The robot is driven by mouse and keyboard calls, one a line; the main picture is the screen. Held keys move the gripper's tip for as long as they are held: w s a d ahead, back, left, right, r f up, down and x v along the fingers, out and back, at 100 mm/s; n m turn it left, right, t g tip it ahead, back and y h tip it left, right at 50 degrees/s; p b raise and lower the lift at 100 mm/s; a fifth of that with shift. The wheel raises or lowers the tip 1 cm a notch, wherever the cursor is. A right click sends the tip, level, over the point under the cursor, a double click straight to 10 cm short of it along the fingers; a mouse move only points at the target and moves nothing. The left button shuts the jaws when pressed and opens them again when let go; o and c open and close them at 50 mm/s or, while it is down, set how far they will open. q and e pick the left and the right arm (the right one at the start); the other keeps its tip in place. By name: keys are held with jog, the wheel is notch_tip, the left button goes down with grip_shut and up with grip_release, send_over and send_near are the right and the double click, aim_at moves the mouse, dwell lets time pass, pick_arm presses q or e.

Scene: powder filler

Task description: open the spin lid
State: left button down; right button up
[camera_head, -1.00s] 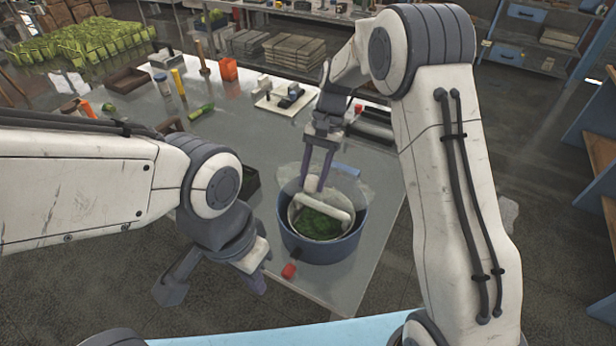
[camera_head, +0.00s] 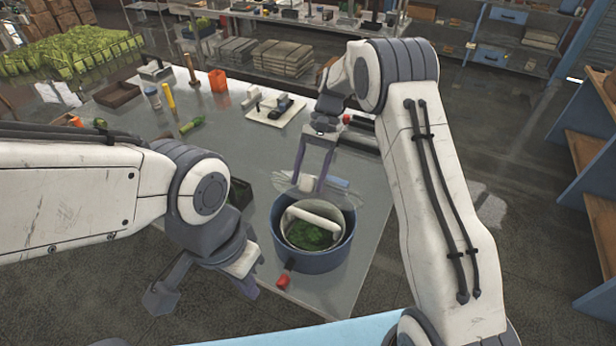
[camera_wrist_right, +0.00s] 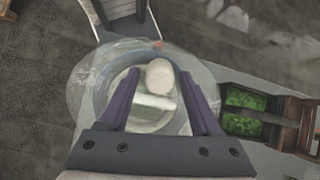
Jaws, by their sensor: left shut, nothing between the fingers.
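A blue round pot (camera_head: 312,262) stands near the table's front edge. It has a white inner basket with green contents (camera_head: 308,236) and a white bar (camera_head: 313,215) across the top. A clear, thin sheet or disc (camera_head: 340,189), perhaps the lid, shows behind the pot's back rim. My right gripper (camera_head: 309,186) points down just beyond that rim, fingers apart. In the right wrist view a clear disc (camera_wrist_right: 85,95) surrounds the pot, and a white rounded knob (camera_wrist_right: 160,75) shows between the fingers; contact is unclear. My left gripper (camera_head: 247,288) is shut and empty, left of the pot.
A red part (camera_head: 283,281) sticks out at the pot's front left. A dark box (camera_head: 240,196) is left of the pot, partly behind my left arm. A white board (camera_head: 274,110) with small items, an orange block (camera_head: 217,80) and a brown tray (camera_head: 115,95) lie farther back.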

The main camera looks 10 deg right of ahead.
dwell(0.3)
jog(key=shift+w+r, duration=0.15)
jog(key=b+v, duration=0.3)
jog(key=v, duration=0.7)
